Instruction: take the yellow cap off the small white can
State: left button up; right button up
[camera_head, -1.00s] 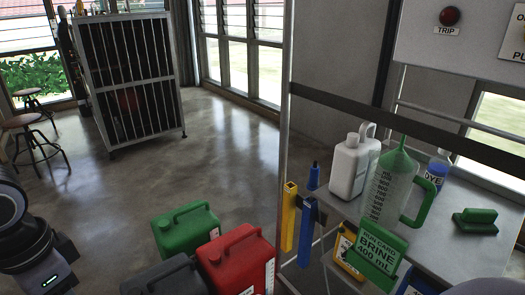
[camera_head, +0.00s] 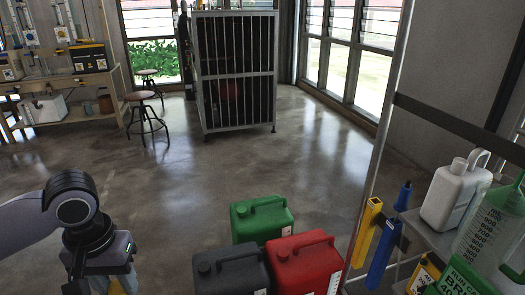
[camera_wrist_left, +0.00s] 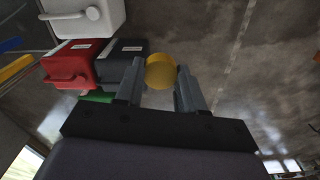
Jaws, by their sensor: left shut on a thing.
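The round yellow cap (camera_wrist_left: 160,70) is between the two fingers of my left gripper (camera_wrist_left: 161,82) in the left wrist view, and the fingers are shut on it. No can is attached to it that I can see. A white can with a handle (camera_wrist_left: 88,17) shows at the upper left of the wrist view, apart from the gripper, beside the red and dark cans; I cannot see its opening. In the head view my left gripper (camera_head: 103,284) is at the bottom left, cut by the frame edge. My right gripper is in neither view.
Green (camera_head: 262,218), red (camera_head: 305,265) and dark grey (camera_head: 232,270) cans stand together on the floor. A cart at the right holds a white jug (camera_head: 453,195) and a measuring jug (camera_head: 492,228). A workbench (camera_head: 75,83), stools and a barred cabinet (camera_head: 236,70) stand behind. The middle floor is clear.

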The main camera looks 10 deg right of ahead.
aim_at(452, 191)
jog(key=l+z, duration=0.1)
jog(key=z, duration=0.4)
jog(key=l+z, duration=0.1)
jog(key=z, duration=0.4)
jog(key=l+z, duration=0.15)
jog(key=z, duration=0.35)
jog(key=l+z, duration=0.15)
jog(key=z, duration=0.35)
jog(key=i+l+z, duration=0.15)
jog(key=i+z, duration=0.25)
jog(key=i, duration=0.05)
